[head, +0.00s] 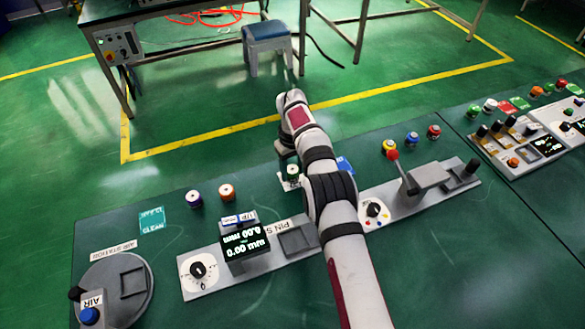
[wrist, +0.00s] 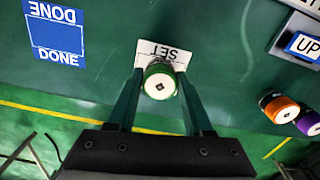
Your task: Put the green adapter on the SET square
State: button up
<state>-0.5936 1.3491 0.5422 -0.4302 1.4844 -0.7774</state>
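The green adapter (wrist: 160,84), a short round piece with a green side and a pale top with a dark centre, stands upright over the white SET square (wrist: 150,50). It covers the square's lower part in the wrist view. In the head view the adapter (head: 293,171) shows just left of my arm, over the white square (head: 286,185). My gripper (wrist: 160,76) has one finger on each side of the adapter. The fingers look slightly apart from it, so the gripper appears open. Exact contact under the adapter is hidden.
The blue DONE square (wrist: 56,35) lies to the left in the wrist view. Orange (head: 227,192) and purple (head: 194,198) adapters stand left of my arm. The display box (head: 243,243) and pin station panel (head: 298,240) lie nearer.

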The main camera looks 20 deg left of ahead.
aim_at(293, 169)
jog(key=o, duration=0.4)
jog(key=shift+c, duration=0.2)
jog(key=shift+r, duration=0.1)
notch_tip(293, 169, up, 12)
jog(key=f, duration=0.1)
jog(key=s+d+r+m, duration=0.3)
jog(key=d+r, duration=0.5)
jog(key=s+d+r+m, duration=0.3)
jog(key=d+r+m, duration=0.1)
jog(key=d+r, duration=0.35)
jog(key=s+d+m+y, duration=0.1)
jog(key=s+d+m, duration=0.3)
jog(key=s+d, duration=0.8)
jog(key=s+f+m, duration=0.2)
jog(key=s+f, duration=0.1)
jog(key=s, duration=0.5)
jog(key=s+d+f+m, duration=0.1)
jog(key=s+f+m, duration=0.2)
jog(key=s, duration=0.5)
jog(key=shift+s+y, duration=0.4)
